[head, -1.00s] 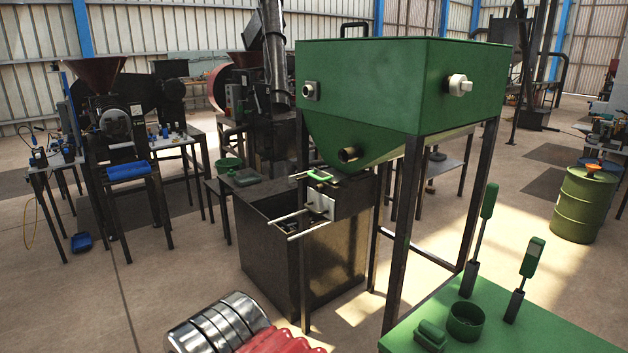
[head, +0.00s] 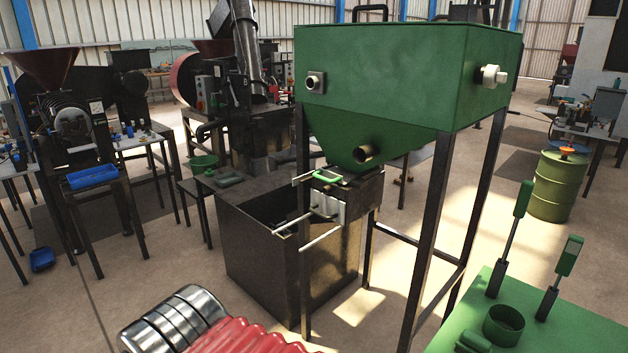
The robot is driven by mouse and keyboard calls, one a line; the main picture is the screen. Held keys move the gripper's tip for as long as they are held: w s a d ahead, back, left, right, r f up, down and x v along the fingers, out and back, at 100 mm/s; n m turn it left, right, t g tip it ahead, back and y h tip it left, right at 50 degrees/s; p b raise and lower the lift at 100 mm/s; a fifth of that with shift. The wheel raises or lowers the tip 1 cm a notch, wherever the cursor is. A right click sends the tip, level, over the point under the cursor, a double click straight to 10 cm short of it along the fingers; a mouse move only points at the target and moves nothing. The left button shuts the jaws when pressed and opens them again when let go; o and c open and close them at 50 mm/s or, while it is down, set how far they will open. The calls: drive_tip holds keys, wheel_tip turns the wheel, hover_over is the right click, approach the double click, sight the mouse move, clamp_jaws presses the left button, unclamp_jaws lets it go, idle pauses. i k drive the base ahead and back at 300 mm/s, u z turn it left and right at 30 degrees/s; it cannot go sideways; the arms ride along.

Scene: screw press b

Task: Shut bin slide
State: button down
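The green hopper bin (head: 400,75) stands on dark legs in the middle of the head view. Under its sloped bottom, above a dark open-topped box (head: 290,265), is what looks like the bin slide, with a green loop handle (head: 326,176) sticking out to the left between thin pale rails. I cannot tell how far the slide is out, as its plate is small and partly under the bin. My gripper is not in view, so its state and its distance from the handle do not show.
A pale bracket with two rods (head: 322,236) juts from the box's front. The bin's front leg (head: 428,240) stands right of it. A green table (head: 565,330) with upright levers fills the lower right. A green drum (head: 562,187) stands behind.

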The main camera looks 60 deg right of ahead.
sight(332, 175)
drive_tip(key=u, duration=0.05)
drive_tip(key=i, duration=2.5)
drive_tip(key=z, duration=2.8)
